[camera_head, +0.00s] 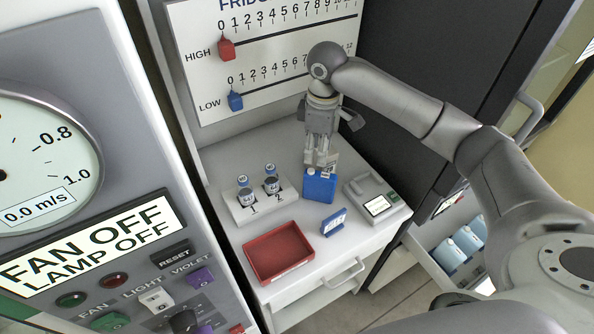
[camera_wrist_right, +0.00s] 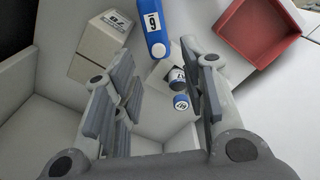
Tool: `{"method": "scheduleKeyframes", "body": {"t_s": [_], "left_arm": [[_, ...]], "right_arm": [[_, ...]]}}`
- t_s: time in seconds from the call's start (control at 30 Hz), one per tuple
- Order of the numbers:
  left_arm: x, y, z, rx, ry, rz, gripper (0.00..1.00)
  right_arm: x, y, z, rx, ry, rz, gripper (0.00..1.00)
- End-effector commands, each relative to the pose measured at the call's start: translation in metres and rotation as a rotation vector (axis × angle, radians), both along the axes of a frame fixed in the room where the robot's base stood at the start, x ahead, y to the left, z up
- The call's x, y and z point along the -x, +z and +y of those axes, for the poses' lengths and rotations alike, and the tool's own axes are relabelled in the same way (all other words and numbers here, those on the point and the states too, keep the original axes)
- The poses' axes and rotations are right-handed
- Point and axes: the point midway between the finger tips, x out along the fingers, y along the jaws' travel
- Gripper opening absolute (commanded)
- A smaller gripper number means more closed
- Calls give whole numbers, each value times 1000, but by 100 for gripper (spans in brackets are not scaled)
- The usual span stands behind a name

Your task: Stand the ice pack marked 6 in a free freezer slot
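The blue ice pack (camera_head: 320,187) stands upright on the white bench top. In the right wrist view its blue top (camera_wrist_right: 154,36) carries a white label with a 6. My right gripper (camera_head: 321,166) points down just above the pack. In the right wrist view its two fingers (camera_wrist_right: 162,75) are spread apart, with nothing between their pads and the pack just past their tips. Light blue packs (camera_head: 459,247) stand in an open compartment at the lower right. Its individual slots are too small to tell apart. My left gripper is not in view.
A red tray (camera_head: 279,252), a small blue sign (camera_head: 333,222) and a grey device with a display (camera_head: 377,204) are close by. A control panel (camera_head: 90,190) fills the left.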

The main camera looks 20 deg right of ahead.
Motion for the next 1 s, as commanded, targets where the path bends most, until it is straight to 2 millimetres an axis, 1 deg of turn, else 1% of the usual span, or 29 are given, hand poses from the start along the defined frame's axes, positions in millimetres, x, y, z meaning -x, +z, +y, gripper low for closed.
{"method": "scheduleKeyframes", "body": {"t_s": [0.03, 0.1, 0.17, 0.27, 0.3, 0.4, 0.5, 0.57, 0.63, 0.7, 0.77, 0.8, 0.9, 1.0], "left_arm": [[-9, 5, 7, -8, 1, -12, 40], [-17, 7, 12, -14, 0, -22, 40], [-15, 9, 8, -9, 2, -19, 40], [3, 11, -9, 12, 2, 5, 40], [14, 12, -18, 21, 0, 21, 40], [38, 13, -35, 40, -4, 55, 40], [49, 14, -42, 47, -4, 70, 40], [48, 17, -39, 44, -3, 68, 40], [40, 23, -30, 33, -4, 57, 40], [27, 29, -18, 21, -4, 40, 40], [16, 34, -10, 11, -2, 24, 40], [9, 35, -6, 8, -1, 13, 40], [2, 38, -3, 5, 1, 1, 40], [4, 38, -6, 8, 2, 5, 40]], "right_arm": [[2, 0, -4, 15, 0, 12, 39], [4, -8, -5, 20, 1, 19, 39], [5, -18, -5, 21, 2, 21, 39], [4, -34, -5, 20, 1, 20, 39], [4, -40, -5, 20, 1, 19, 39], [4, -52, -5, 19, 2, 18, 39], [3, -57, -4, 18, 3, 16, 39], [3, -61, -4, 18, 3, 16, 39], [2, -69, -4, 20, 2, 19, 39], [0, -78, -3, 18, 1, 19, 39], [-1, -86, -4, 20, 2, 19, 39], [-1, -93, -4, 19, 2, 18, 39], [-1, -105, -4, 20, 3, 17, 39], [-1, -109, -4, 19, 3, 15, 39]]}}
